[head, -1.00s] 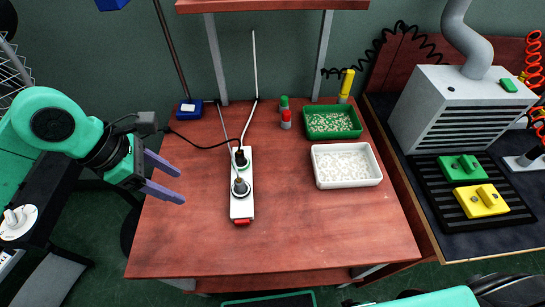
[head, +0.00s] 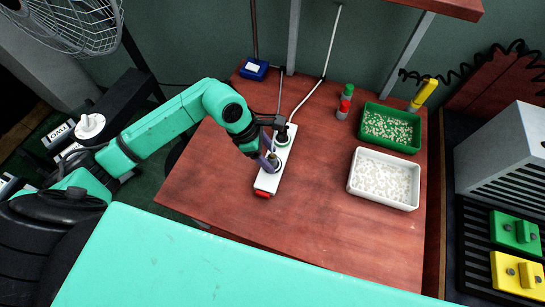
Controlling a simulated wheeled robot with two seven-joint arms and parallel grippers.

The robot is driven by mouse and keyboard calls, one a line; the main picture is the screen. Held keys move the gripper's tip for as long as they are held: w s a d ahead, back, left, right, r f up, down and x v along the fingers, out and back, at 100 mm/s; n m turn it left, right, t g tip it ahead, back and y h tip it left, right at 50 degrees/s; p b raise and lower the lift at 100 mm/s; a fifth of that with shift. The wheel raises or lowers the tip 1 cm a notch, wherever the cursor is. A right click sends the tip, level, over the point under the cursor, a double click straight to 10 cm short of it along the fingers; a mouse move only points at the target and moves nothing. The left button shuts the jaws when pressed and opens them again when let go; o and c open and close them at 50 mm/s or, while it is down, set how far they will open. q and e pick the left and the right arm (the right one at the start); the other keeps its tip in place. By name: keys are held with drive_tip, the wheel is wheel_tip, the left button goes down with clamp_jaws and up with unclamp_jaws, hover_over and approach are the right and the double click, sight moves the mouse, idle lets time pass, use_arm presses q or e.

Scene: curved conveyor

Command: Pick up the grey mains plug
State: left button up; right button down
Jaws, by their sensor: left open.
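A white power strip (head: 267,181) with a red end lies on the reddish table. The grey mains plug (head: 275,158) sits upright in its nearer socket, partly hidden by my gripper. A black plug (head: 283,138) with a cable sits in the farther socket. My left gripper (head: 271,156) is open, with its purple fingers down at the grey plug. I cannot tell whether they touch it. My right gripper is not in view.
A blue box (head: 254,70) is at the back left. The table's front middle is clear.

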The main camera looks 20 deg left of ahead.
use_arm(q)
drive_tip(key=shift+f, duration=0.25)
drive_tip(key=shift+d, duration=0.1)
clamp_jaws()
drive_tip(key=shift+w+r, duration=0.1)
drive_tip(key=shift+r, duration=0.1)
